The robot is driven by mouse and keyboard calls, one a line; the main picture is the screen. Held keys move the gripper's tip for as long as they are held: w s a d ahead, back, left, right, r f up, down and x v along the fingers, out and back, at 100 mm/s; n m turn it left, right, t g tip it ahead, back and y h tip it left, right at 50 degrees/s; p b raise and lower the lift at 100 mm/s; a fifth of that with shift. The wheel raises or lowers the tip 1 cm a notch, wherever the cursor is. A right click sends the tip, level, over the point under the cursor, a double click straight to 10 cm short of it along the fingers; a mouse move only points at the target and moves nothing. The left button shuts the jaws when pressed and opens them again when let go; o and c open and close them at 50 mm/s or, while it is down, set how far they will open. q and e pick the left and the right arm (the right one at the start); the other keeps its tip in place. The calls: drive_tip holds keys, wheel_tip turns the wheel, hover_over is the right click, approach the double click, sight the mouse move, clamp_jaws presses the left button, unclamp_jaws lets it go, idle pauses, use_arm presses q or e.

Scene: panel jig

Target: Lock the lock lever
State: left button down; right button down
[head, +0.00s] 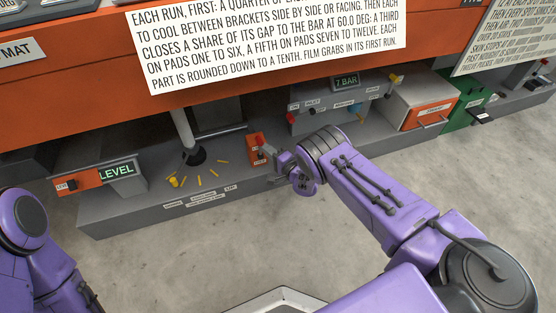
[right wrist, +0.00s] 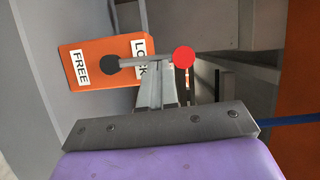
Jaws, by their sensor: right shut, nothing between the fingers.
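The lock lever (right wrist: 140,61) is on an orange plate (right wrist: 78,52) with FREE and LOCK labels. In the right wrist view it has a black hub, a thin grey rod and a red knob (right wrist: 184,57). The rod runs from the hub across the LOCK label, away from FREE. The plate also shows in the head view (head: 256,142). My right gripper (right wrist: 160,72) is shut and empty, its fingertips at the rod near the red knob. Whether they touch it I cannot tell. In the head view the right gripper (head: 272,160) is just right of the plate. My left gripper is out of view.
A grey unit marked 7 BAR (head: 345,102) stands right of the lever, with an orange-fronted drawer (head: 425,112) beyond. A LEVEL box (head: 115,172) is at left. A dark-footed post (head: 193,154) stands left of the plate. Open floor (head: 190,265) lies in front.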

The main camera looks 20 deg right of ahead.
drive_tip(key=shift+d, duration=0.1)
drive_tip(key=d+p+v, duration=0.2)
drive_tip(key=p+v, duration=0.2)
drive_tip(key=v, duration=0.8)
drive_tip(key=shift+d, duration=0.35)
drive_tip(key=shift+f, duration=0.1)
